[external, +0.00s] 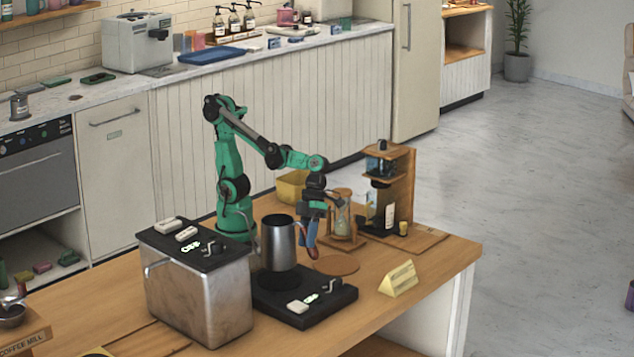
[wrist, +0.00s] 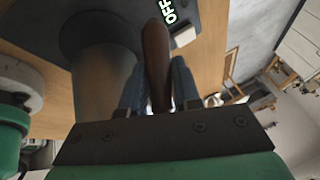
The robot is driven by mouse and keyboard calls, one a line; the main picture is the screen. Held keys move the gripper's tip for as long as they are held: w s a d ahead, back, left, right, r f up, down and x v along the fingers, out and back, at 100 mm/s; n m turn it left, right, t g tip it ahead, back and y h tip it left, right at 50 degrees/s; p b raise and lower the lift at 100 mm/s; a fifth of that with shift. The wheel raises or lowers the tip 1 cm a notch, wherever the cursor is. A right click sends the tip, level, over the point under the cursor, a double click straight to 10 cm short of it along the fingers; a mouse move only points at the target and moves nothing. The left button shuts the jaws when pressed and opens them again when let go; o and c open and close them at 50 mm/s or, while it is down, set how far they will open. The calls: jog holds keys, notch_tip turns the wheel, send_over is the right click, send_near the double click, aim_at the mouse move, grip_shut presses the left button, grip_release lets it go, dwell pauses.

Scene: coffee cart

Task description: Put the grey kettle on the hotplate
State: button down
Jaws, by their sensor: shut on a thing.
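The grey kettle (external: 279,246) stands upright over the burner end of the black hotplate (external: 322,304). A dark round burner shows just below its base; I cannot tell whether the base touches it or hangs slightly above. My gripper (external: 312,246) is at the kettle's right side, shut on its brown handle. In the wrist view, the handle (wrist: 156,55) lies between the two blue fingers of my gripper (wrist: 158,88). The kettle's grey body (wrist: 100,85) is left of them, with the hotplate (wrist: 100,14) behind it. An OFF label shows on the hotplate.
A big metal box with a black top (external: 200,295) stands close left of the hotplate. A round brown mat (external: 336,265), an hourglass (external: 342,218), a wooden coffee stand (external: 402,190) and a yellow sign (external: 398,280) are to the right. A yellow container (external: 291,188) is behind.

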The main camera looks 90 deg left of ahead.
jog(key=shift+f, duration=2.05)
jog(key=c, duration=0.6)
grip_release()
jog(key=shift+f, duration=0.1)
jog(key=v, duration=1.2)
jog(key=w+a+f+n+t+y, duration=0.1)
jog(key=a+n, duration=0.4)
jog(key=n, duration=0.5)
jog(key=w+a+f+n+t+y, duration=0.2)
jog(key=a+n+t, duration=0.3)
jog(key=n, duration=0.5)
jog(key=w+a+f+n+t+y, duration=0.2)
jog(key=a+n, duration=0.3)
jog(key=n, duration=0.5)
jog(key=shift+w+a+f+t, duration=0.1)
jog(key=shift+w+f+t, duration=0.5)
jog(key=shift+w+t, duration=0.1)
